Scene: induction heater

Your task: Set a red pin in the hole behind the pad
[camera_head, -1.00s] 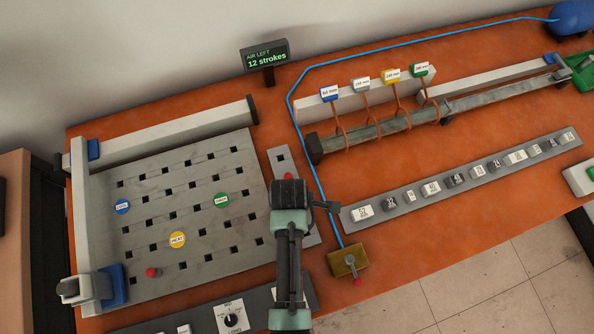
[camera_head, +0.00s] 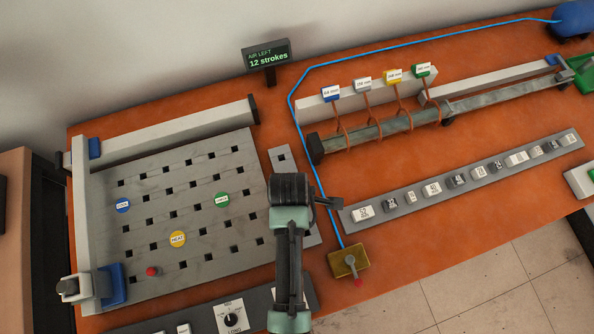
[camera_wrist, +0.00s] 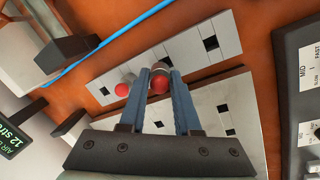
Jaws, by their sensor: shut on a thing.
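My gripper (camera_wrist: 161,80) is shut on a red pin (camera_wrist: 159,84), whose round red head shows between the blue fingers in the wrist view. A second red pin (camera_wrist: 122,90) stands beside it in the narrow grey strip (camera_wrist: 190,59). In the head view my gripper (camera_head: 289,188) hides both of these pins. Another red pin (camera_head: 152,271) stands in the large perforated plate (camera_head: 130,215) at its front left. I cannot tell how far the held pin is above the strip.
A blue clamp (camera_head: 111,287) stands at the plate's front left. A small brass box with a lever (camera_head: 348,262) is right of my gripper. A row of labelled blocks (camera_head: 432,190) and a long bar rack (camera_head: 380,130) lie further right. A blue hose (camera_head: 292,110) runs past the strip.

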